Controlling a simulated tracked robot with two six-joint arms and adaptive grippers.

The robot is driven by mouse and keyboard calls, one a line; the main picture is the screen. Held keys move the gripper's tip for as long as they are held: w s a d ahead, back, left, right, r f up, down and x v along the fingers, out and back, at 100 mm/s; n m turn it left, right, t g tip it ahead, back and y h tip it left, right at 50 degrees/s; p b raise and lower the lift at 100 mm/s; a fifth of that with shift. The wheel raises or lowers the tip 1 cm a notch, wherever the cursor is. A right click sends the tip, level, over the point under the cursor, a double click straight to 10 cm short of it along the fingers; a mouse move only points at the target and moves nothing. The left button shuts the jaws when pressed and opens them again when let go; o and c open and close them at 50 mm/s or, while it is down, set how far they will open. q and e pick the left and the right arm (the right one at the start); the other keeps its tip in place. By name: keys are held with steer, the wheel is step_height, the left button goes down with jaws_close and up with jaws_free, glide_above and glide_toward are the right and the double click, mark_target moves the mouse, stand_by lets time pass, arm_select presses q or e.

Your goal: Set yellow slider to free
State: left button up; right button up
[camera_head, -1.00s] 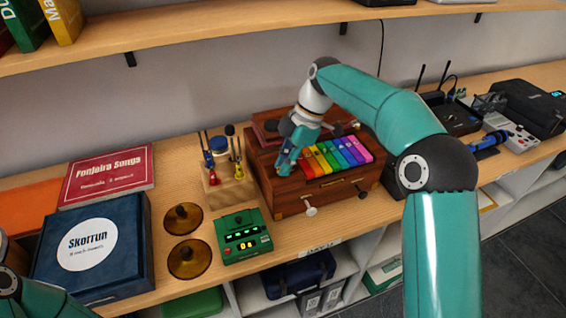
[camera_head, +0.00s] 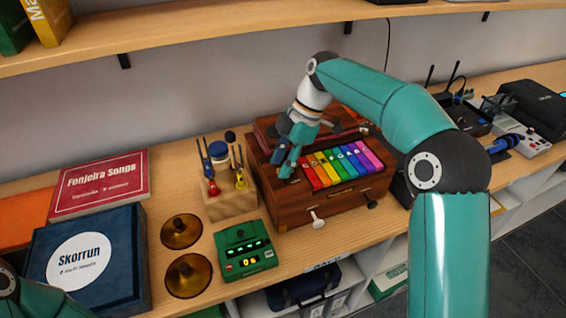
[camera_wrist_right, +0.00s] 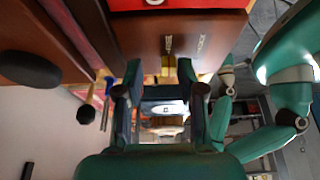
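The wooden instrument box (camera_head: 290,210) with rainbow keys (camera_head: 341,164) stands on the shelf in the middle of the head view. My right gripper (camera_head: 282,166) is low over its left part, beside the keys. In the right wrist view my gripper's (camera_wrist_right: 161,73) two fingers are apart. A small yellow piece (camera_wrist_right: 165,66), possibly the yellow slider, shows between the fingertips near the wooden face's edge. I cannot tell whether the fingers touch it. A narrow slot and small lettering mark that wooden face (camera_wrist_right: 190,45). In the head view my gripper hides this spot. My left gripper is out of view.
Left of the box stand a wooden tool block (camera_head: 230,204), a green device (camera_head: 244,250) and two amber discs (camera_head: 181,231). An upper shelf (camera_head: 220,30) runs along the wall behind.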

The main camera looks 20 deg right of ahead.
steer(key=shift+s+d, duration=0.15)
steer(key=shift+s, duration=0.1)
steer(key=shift+r, duration=0.1)
steer(key=v, duration=1.1)
steer(key=shift+w+r, duration=0.15)
steer(key=shift+r, duration=0.15)
steer(key=shift+d, duration=0.1)
